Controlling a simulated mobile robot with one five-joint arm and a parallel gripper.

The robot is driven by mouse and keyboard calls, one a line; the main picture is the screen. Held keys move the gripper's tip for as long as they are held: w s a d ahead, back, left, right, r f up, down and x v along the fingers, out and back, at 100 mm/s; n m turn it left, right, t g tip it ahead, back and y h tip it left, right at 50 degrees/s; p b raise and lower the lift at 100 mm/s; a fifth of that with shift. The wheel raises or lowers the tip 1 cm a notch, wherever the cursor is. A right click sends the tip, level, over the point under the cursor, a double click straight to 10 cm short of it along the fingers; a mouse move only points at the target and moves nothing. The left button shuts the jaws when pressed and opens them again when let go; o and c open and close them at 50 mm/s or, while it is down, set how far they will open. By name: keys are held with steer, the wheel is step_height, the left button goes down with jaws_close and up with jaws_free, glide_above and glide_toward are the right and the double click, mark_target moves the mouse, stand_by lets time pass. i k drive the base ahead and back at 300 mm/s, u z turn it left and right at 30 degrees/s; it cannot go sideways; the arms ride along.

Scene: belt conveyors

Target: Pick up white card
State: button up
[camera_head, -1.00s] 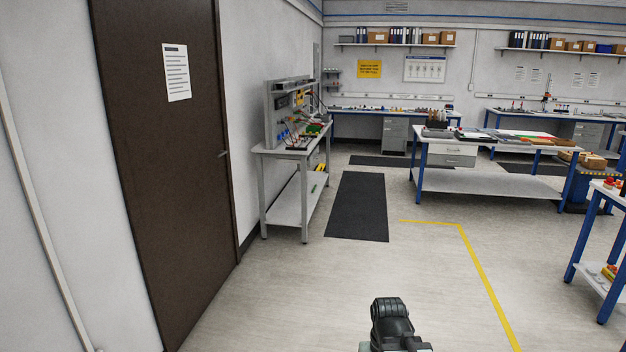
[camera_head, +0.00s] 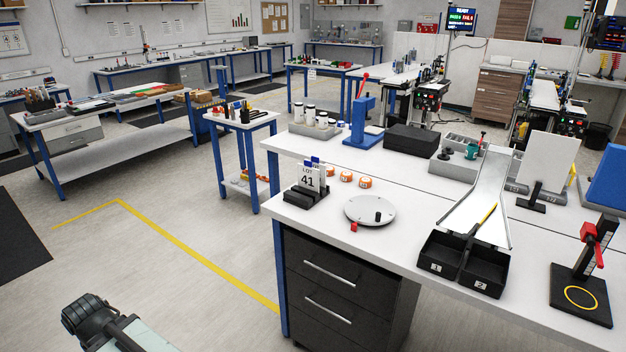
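A white card marked "LOT 41" (camera_head: 307,178) stands upright in a black holder (camera_head: 305,196) near the left front corner of the white workbench (camera_head: 345,237). Small blue pieces show at its top edge. A larger blank white panel (camera_head: 553,160) stands upright on a black base at the right of the bench. Part of my arm shows at the lower left, over the floor and well apart from the bench. My gripper's fingers do not show.
A round grey plate (camera_head: 370,210), orange rolls (camera_head: 346,175), two black bins (camera_head: 439,252) and a red-and-black stand (camera_head: 583,290) are on the bench. Black drawers (camera_head: 340,285) sit under its left end. Open floor with a yellow line (camera_head: 190,235) lies left of the bench.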

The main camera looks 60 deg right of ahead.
mark_target(308, 177)
steer(key=z, duration=1.15)
steer(key=i, duration=1.2)
steer(key=u, duration=0.8)
steer(key=i, duration=1.2)
steer(key=z, duration=0.55)
